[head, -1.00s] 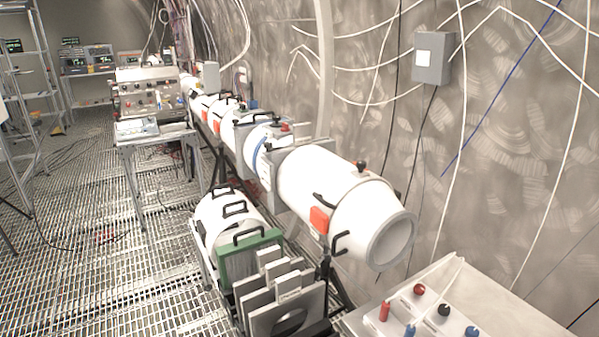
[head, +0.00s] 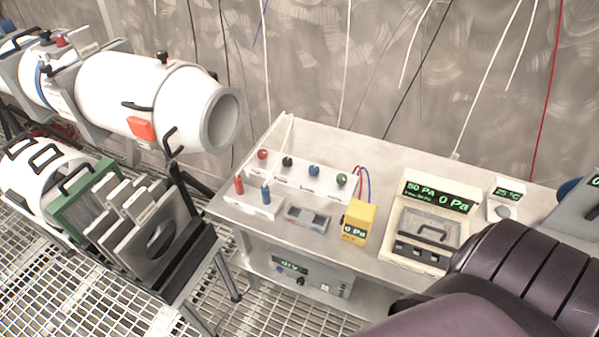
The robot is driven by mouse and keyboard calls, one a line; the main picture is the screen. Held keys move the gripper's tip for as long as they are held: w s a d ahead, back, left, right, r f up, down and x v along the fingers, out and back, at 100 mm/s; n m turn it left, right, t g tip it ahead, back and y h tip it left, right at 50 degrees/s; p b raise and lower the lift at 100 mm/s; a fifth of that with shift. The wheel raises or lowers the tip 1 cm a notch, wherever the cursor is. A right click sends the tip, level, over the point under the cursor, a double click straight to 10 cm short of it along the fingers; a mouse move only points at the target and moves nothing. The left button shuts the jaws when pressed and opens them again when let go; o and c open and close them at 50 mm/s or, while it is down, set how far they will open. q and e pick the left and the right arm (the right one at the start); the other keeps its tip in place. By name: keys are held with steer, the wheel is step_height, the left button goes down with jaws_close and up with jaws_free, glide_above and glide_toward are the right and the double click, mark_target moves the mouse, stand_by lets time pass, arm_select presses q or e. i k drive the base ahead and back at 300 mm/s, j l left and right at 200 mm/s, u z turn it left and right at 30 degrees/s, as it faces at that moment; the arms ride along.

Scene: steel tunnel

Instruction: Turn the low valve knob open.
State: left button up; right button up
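A white block on the steel bench carries a row of round knobs: a red knob (head: 263,154), a black knob (head: 287,161), a blue knob (head: 314,170) and a green knob (head: 342,180). Small labels stand in front of them. The one by the blue knob may read "Low", but the print is too small to be sure. How far any knob is turned cannot be told. Neither of my grippers is in view.
The bench (head: 225,202) also holds red (head: 239,185) and blue (head: 265,195) upright pieces, a yellow meter (head: 358,223) and a gauge box (head: 431,226). A white tube (head: 150,95) and dark rack (head: 195,250) stand left. A dark ribbed form fills the lower right.

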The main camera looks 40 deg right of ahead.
mark_target(313, 170)
steer(key=z, duration=1.25)
